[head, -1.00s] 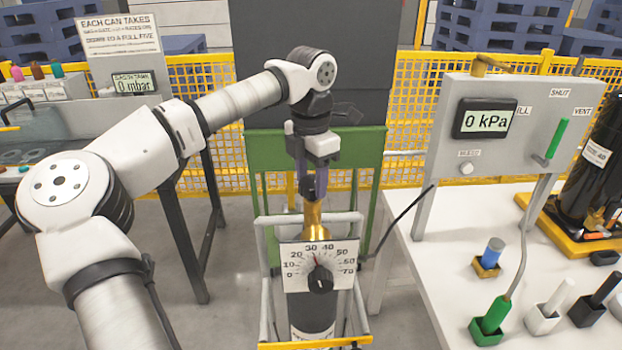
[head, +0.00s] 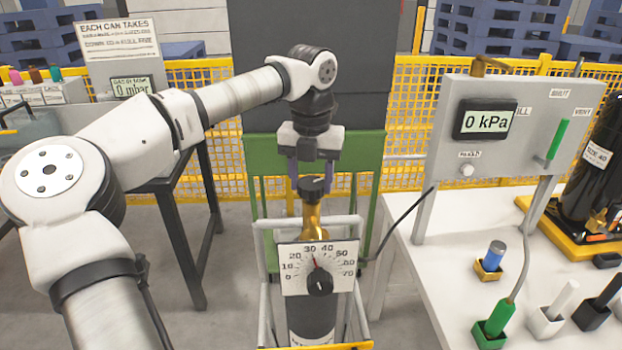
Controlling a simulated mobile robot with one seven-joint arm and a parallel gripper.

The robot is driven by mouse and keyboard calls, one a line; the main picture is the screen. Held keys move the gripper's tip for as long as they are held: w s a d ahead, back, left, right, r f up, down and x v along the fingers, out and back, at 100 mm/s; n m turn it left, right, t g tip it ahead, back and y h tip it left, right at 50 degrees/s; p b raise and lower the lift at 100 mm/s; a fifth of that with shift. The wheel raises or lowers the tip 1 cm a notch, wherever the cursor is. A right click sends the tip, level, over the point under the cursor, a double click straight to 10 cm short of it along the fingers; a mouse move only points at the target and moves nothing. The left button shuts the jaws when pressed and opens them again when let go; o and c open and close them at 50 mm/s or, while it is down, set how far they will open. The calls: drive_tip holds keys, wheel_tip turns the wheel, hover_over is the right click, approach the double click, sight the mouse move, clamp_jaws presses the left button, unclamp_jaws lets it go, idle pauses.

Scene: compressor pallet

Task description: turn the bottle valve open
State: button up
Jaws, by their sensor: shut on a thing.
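The gas bottle (head: 311,318) stands upright in a wheeled frame in the middle of the head view, with a brass neck (head: 313,222) on top. The black bottle valve knob (head: 314,187) sits above the brass neck. My gripper (head: 311,182) points down over it, shut on the valve knob, with one bluish finger on each side. In front of the bottle is a white dial plate (head: 292,274) marked 0 to 70, with a red needle near 30 and a black knob (head: 319,283). How far the valve is turned cannot be told.
A grey panel (head: 455,150) at right reads 0 kPa and has a green lever (head: 557,139). A white table (head: 420,270) below holds several coloured holders. A green frame (head: 372,200) stands behind the bottle. A left display (head: 130,87) reads 0 mbar.

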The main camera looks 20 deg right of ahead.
sight(311, 183)
drive_tip(key=shift+n, duration=0.3)
drive_tip(key=o, duration=1)
wheel_tip(311, 183, up, 14)
drive_tip(key=shift+f, duration=0.1)
idle(0.4)
